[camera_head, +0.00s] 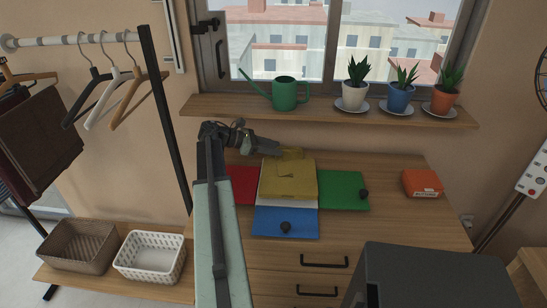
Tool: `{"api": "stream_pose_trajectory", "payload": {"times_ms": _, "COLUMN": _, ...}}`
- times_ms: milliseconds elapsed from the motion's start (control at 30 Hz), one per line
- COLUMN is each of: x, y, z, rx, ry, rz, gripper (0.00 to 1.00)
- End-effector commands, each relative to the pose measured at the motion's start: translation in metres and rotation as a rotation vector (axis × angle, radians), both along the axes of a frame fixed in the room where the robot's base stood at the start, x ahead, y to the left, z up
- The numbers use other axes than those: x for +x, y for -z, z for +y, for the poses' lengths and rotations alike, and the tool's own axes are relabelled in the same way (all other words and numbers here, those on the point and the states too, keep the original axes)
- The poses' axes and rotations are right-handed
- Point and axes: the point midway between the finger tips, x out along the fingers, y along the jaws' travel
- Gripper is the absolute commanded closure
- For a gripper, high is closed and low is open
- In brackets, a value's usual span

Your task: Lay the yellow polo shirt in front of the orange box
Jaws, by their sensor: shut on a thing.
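The yellow polo shirt (289,180) is a folded, flat bundle on the middle panel of a folding board on the dresser top. My gripper (278,150) is at the back edge of the shirt, reaching in from the left, and is shut on it there. The fingertips are small and partly hidden against the cloth. The orange box (422,183) stands at the right end of the dresser top, apart from the shirt and board.
The folding board has a red (242,184), a green (342,190) and a blue panel (284,222), with dark knobs on the green and blue ones. Bare wood lies around the orange box. A shelf (320,112) with potted plants and a watering can (284,93) runs above. A dark grey block (435,275) stands front right.

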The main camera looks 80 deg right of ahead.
Motion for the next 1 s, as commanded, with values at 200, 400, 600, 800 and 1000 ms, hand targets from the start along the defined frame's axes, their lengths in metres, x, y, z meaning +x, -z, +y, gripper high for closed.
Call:
{"api": "stream_pose_trajectory", "payload": {"times_ms": 200, "x": 0.001, "y": 0.003, "z": -0.006, "rx": 0.000, "ry": 0.000, "rz": 0.001, "gripper": 1.00}}
{"api": "stream_pose_trajectory", "payload": {"times_ms": 400, "x": 0.001, "y": 0.035, "z": -0.006, "rx": 0.000, "ry": 0.000, "rz": 0.001, "gripper": 1.00}}
{"api": "stream_pose_trajectory", "payload": {"times_ms": 600, "x": 0.001, "y": 0.036, "z": -0.006, "rx": 0.000, "ry": 0.000, "rz": 0.001, "gripper": 1.00}}
{"api": "stream_pose_trajectory", "payload": {"times_ms": 800, "x": 0.002, "y": 0.040, "z": -0.006, "rx": 0.000, "ry": -0.001, "rz": 0.001, "gripper": 1.00}}
{"api": "stream_pose_trajectory", "payload": {"times_ms": 1000, "x": 0.002, "y": 0.039, "z": -0.006, "rx": 0.001, "ry": -0.001, "rz": 0.000, "gripper": 0.41}}
